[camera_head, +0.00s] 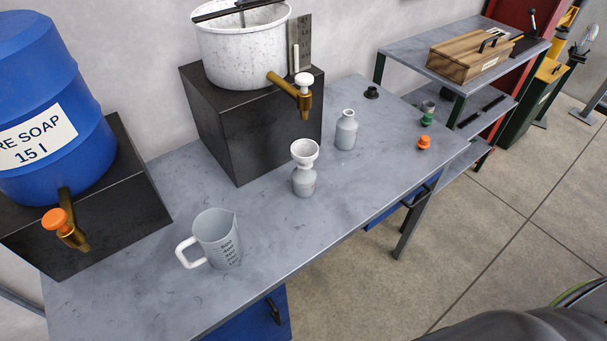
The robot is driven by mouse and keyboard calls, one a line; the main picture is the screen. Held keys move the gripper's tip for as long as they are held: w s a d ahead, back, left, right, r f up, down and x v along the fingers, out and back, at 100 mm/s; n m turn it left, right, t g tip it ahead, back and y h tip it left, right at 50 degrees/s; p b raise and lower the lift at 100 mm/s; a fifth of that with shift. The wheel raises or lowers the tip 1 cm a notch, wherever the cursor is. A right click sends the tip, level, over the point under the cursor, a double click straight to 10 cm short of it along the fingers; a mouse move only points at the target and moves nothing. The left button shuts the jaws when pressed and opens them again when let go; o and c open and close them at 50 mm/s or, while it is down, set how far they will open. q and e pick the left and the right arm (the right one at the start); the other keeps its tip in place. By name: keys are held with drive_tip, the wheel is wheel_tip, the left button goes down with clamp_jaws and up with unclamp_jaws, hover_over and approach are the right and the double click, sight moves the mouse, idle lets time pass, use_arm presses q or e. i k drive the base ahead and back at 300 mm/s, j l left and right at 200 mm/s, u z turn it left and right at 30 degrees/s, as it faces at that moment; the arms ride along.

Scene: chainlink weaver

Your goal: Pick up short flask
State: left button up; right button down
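Two grey flasks stand upright on the grey workbench (290,238). The nearer flask (304,183) has a white funnel (304,152) in its mouth and a low body. The farther flask (346,132) has an open neck and looks a little taller, but I cannot tell for sure which is the short one. Neither of my grippers shows in the head view.
A measuring jug (218,240) stands at the front left. A blue soap drum (52,95) and a white bucket (243,50), both with taps, sit on dark blocks. Orange (424,143), black (371,92) and green (427,118) small parts lie right.

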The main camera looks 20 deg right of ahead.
sight(304, 183)
drive_tip(key=l+u, duration=0.2)
drive_tip(key=u, duration=0.35)
drive_tip(key=l+u, duration=0.25)
drive_tip(key=l, duration=0.45)
drive_tip(key=l+u, duration=0.25)
drive_tip(key=l, duration=0.4)
drive_tip(key=k+l+u, duration=0.25)
drive_tip(key=l, duration=0.4)
drive_tip(key=i+l, duration=0.05)
drive_tip(key=i, duration=0.05)
